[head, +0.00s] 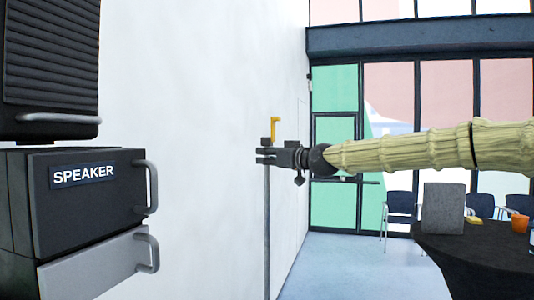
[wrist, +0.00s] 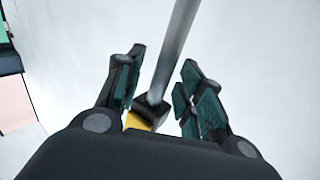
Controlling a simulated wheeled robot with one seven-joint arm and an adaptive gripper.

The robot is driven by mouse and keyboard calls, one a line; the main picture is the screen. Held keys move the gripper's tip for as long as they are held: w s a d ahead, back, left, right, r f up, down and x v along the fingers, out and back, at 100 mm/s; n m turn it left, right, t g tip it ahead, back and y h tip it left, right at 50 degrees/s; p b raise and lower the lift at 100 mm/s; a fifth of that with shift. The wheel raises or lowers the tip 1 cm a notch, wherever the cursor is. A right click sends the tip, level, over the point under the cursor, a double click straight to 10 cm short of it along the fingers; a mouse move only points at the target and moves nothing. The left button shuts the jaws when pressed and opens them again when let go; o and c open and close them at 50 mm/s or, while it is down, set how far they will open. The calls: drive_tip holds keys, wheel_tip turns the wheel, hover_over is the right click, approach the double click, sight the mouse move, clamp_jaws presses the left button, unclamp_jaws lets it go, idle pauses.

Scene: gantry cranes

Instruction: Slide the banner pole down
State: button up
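The banner pole (head: 267,230) is a thin grey upright rod along the white wall, with a yellow hooked piece (head: 275,128) near its top. My gripper (head: 260,155) is level with the upper end of the pole, just below the yellow piece. In the wrist view the pole (wrist: 176,45) runs between the two spread fingers of my gripper (wrist: 163,58), with a gap on each side. A dark collar (wrist: 151,107) and part of the yellow piece (wrist: 138,122) show between the finger bases. My gripper is open around the pole and not clamped on it.
A dark cabinet labelled SPEAKER (head: 85,195) with protruding handles stands at the left. Chairs (head: 402,206) stand by the windows. Blue floor (head: 350,270) is clear between.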

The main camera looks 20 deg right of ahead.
drive_tip(key=shift+w+a, duration=0.2)
drive_tip(key=shift+w, duration=0.25)
drive_tip(key=shift+c, duration=0.3)
